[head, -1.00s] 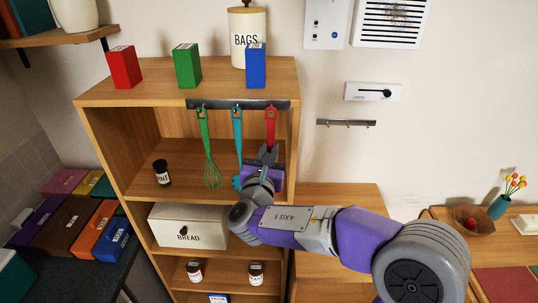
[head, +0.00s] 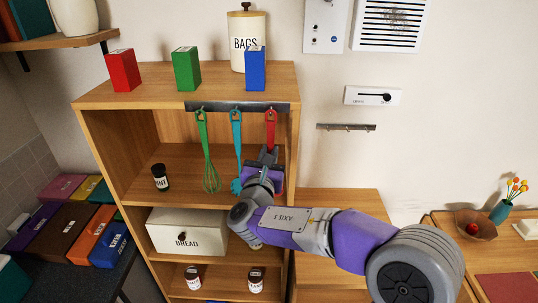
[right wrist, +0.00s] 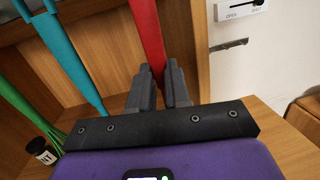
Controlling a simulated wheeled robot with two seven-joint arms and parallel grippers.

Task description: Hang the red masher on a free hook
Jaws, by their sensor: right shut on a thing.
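The red masher (head: 271,130) hangs by its handle at the right end of a dark rail (head: 225,106) on the shelf unit's front. Its lower part is hidden behind my right gripper (head: 268,156). The gripper is shut on the red handle, which also shows between the fingers in the right wrist view (right wrist: 148,35). A teal utensil (head: 237,135) and a green whisk (head: 208,155) hang to its left on the same rail. A second short rail with small hooks (head: 346,127) is on the wall to the right and is bare. My left gripper is not in view.
Red (head: 121,69), green (head: 186,68) and blue (head: 255,68) boxes and a BAGS canister (head: 247,40) stand on the unit's top. A jar (head: 160,177) and a BREAD box (head: 187,232) are on shelves. Wall around the short rail is clear, with a switch panel (head: 372,95) above.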

